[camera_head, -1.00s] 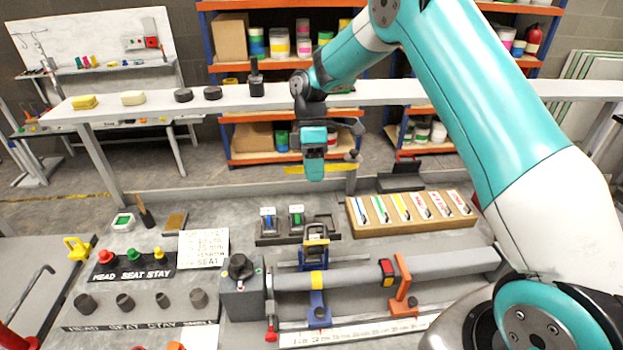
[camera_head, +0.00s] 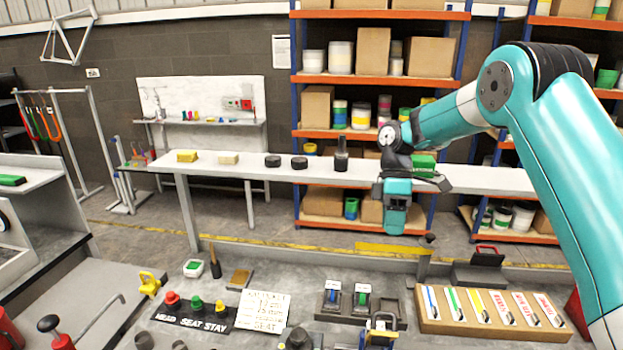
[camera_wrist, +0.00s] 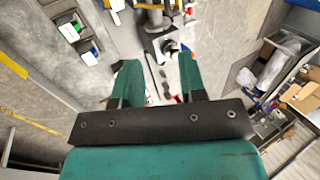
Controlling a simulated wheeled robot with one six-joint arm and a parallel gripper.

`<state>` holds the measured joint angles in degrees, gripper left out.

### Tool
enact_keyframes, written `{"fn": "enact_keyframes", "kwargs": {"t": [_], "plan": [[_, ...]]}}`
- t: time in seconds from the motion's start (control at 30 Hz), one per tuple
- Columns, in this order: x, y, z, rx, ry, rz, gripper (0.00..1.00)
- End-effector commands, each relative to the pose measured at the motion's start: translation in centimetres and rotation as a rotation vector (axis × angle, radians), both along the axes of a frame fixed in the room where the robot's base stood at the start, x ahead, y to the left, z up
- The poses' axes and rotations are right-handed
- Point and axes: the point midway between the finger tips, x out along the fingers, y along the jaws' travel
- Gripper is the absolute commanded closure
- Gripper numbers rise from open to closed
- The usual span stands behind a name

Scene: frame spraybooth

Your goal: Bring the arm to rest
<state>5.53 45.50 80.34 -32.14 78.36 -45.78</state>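My arm is teal and white and reaches in from the right in the head view, bent at its elbow. My gripper (camera_head: 396,228) hangs pointing down in front of the long white shelf, above the back of the grey bench. In the wrist view the two teal fingers of my gripper (camera_wrist: 160,72) stand apart with nothing held between them. The bench top shows beyond the fingers, some way off.
The white shelf (camera_head: 230,170) carries sponges, black discs and a dark bottle (camera_head: 341,156). On the bench are a wooden rack of coloured cards (camera_head: 440,326), a black holder (camera_head: 385,315) and a knob board (camera_head: 190,315). Orange shelving (camera_head: 382,80) stands behind.

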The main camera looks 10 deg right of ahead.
Motion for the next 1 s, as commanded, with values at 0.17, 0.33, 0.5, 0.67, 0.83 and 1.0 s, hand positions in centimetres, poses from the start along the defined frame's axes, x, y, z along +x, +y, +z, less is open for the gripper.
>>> {"fn": "enact_keyframes", "kwargs": {"t": [0.17,0.33,0.5,0.67,0.83,1.0], "plan": [[-2.4,2.9,-0.3,-0.015,-0.049,-0.067,0.62],[-9.1,7.9,-1.1,-0.023,-0.139,-0.228,0.62],[-17.7,11.4,-3.6,-0.002,-0.212,-0.409,0.62],[-24.7,12.8,-7.0,0.035,-0.250,-0.550,0.62],[-28.7,13.1,-9.1,0.062,-0.263,-0.639,0.62],[-29.6,13.1,-9.4,0.067,-0.261,-0.659,0.62]]}}
